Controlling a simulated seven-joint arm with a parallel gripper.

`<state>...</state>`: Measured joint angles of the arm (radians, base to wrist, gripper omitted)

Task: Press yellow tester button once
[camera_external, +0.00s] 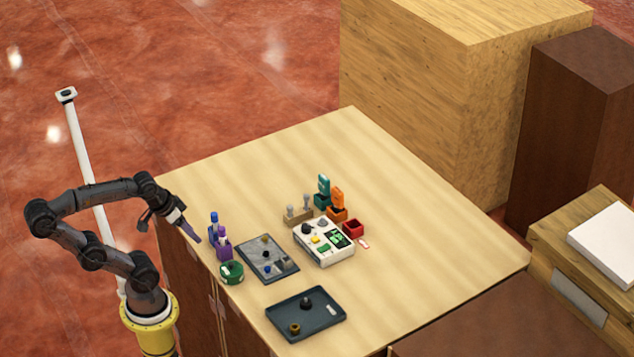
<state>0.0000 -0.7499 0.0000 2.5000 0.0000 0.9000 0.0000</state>
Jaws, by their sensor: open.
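The tester looks like a white box (325,257) on the wooden table, with a small yellow button (315,239) on its top left part. A grey knob-like part (322,222) and green parts (338,238) also sit on its top. My gripper (193,234) is at the table's left edge, pointing down and to the right, well to the left of the tester and apart from it. It is open, and I see nothing held in it. The fingers are small here, and the gap between them is hard to make out.
Between gripper and tester stand blue (214,230) and purple (224,246) bottles, a green round container (231,272) and a grey tray (252,266). A dark tray (325,325) lies in front. Teal (323,190) and orange (338,200) items and a red box (353,229) stand behind the tester.

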